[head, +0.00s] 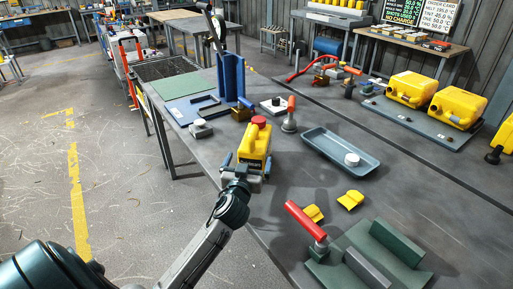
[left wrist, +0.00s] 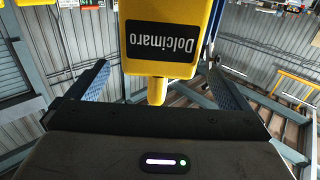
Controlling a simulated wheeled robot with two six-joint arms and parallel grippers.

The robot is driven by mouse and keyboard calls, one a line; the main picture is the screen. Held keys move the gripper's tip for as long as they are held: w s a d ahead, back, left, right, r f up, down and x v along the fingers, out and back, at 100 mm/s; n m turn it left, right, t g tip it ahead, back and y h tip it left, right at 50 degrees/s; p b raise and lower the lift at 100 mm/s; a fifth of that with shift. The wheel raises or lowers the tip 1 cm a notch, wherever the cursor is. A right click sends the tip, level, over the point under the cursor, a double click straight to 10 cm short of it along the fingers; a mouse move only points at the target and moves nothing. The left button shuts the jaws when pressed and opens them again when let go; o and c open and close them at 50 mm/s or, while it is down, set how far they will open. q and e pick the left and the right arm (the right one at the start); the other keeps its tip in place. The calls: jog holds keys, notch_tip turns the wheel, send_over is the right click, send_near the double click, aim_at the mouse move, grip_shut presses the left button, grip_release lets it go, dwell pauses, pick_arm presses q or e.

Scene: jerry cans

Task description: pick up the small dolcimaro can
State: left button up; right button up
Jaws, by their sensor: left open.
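The small yellow Dolcimaro can (head: 255,148) with a red cap stands upright on the grey bench, near its left edge. In the left wrist view the can (left wrist: 165,12) appears upside down, with its black "Dolcimaro" label facing the camera and a yellow spout-like part pointing at the palm. My left gripper (head: 246,162) is open at the near side of the can. Its blue-padded fingers lie to either side of the can, with a gap on each side. Whether the tips reach past its front is hard to tell. My right gripper is not in view.
A blue tray (head: 340,152) with a white cap lies to the right. A red-handled tool (head: 306,220), green blocks (head: 384,243) and small yellow pieces (head: 350,199) lie nearer. A blue bracket stand (head: 229,80) rises behind. Larger yellow cans (head: 411,88) stand at the far right.

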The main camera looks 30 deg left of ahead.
aim_at(253, 150)
pick_arm(q)
jog(key=shift+w+a+r, duration=0.15)
jog(key=shift+w+a, duration=0.05)
jog(key=shift+w, duration=0.25)
jog(key=shift+w+a, duration=0.2)
jog(key=shift+w, duration=0.35)
jog(key=x, duration=0.1)
jog(key=p+x, duration=0.1)
jog(key=x, duration=0.2)
jog(key=shift+f+p, duration=0.35)
jog(key=shift+w+a+f, duration=0.1)
jog(key=shift+w+f, duration=0.05)
jog(key=shift+w, duration=0.2)
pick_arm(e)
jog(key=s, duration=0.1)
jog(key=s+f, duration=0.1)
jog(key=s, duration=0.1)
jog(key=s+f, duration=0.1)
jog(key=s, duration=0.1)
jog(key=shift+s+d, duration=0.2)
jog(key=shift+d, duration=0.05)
pick_arm(q)
jog(key=c, duration=1)
